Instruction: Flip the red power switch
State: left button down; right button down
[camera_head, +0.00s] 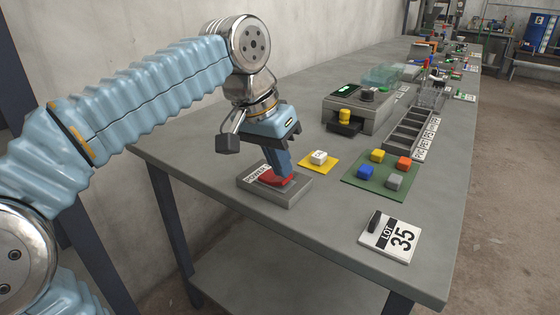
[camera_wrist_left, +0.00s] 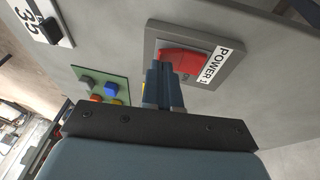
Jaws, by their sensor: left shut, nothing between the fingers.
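The red power switch (camera_head: 274,178) sits in a grey housing (camera_head: 290,195) with a white POWER label, near the left front part of the bench. My left gripper (camera_head: 287,178) is shut and empty, pointing down with its fingertips at the red rocker. In the left wrist view the closed fingers (camera_wrist_left: 163,70) overlap the lower edge of the red switch (camera_wrist_left: 183,60). I cannot tell whether they press on it or hover just above. The fingers hide part of the rocker. My right gripper is not in view.
A yellow mat (camera_head: 331,166) with a white cube lies right of the switch. A green mat (camera_head: 349,181) holds several coloured cubes. A LOT 35 sign (camera_head: 390,239) lies near the front. A grey machine (camera_head: 365,118) and a divided tray (camera_head: 405,138) stand farther back.

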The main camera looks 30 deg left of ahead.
pick_arm(q)
jog(key=shift+d+y+p, duration=0.5)
jog(key=shift+y+p, duration=0.15)
jog(key=shift+y, duration=0.35)
jog(key=shift+d+f+m+y, duration=0.3)
jog(key=shift+d+f+y, duration=0.05)
jog(key=shift+y, duration=0.45)
jog(key=shift+d+f, duration=0.15)
jog(key=shift+f, duration=0.15)
